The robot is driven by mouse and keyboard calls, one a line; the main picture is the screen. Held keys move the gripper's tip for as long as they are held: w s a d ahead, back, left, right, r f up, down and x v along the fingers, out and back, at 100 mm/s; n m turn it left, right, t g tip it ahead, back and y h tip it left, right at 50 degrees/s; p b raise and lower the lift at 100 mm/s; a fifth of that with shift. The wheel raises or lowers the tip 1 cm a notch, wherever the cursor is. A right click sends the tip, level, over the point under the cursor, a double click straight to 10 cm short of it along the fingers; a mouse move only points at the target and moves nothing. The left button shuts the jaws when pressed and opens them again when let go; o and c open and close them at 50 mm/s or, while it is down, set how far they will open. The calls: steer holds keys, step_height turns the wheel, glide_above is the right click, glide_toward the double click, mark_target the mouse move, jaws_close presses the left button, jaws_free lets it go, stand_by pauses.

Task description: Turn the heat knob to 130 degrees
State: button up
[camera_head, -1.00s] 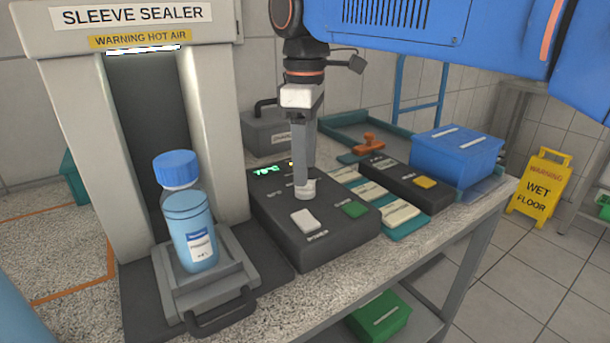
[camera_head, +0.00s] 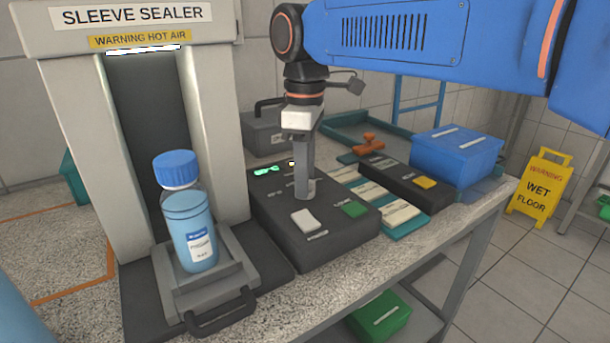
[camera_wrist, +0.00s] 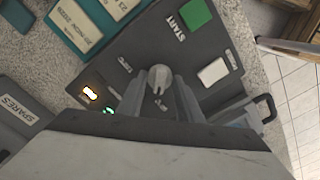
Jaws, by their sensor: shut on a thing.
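The heat knob (camera_wrist: 160,78) is a small grey-white knob on the dark control box (camera_head: 330,247). My gripper (camera_head: 305,190) points straight down over the box and is shut on the knob. In the wrist view my two fingers (camera_wrist: 159,90) stand on either side of the knob. The green display (camera_head: 266,170) on the box is lit, but its digits are too blurred to read. A white power button (camera_head: 305,220) and a green start button (camera_head: 354,209) sit in front of the knob.
The sleeve sealer (camera_head: 205,120) stands at left, with a blue-capped bottle (camera_head: 190,230) on its sliding tray (camera_head: 238,270). To the right are teal trays with labelled packets (camera_head: 385,202), a second dark box (camera_head: 400,180) with a yellow button, and a blue bin (camera_head: 455,155).

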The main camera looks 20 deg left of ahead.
steer(key=m, duration=0.8)
stand_by(0.4)
steer(key=shift+m, duration=0.5)
steer(key=o, duration=1.1)
steer(key=shift+r, duration=0.1)
step_height(320, 180, up, 17)
steer(key=shift+r, duration=0.15)
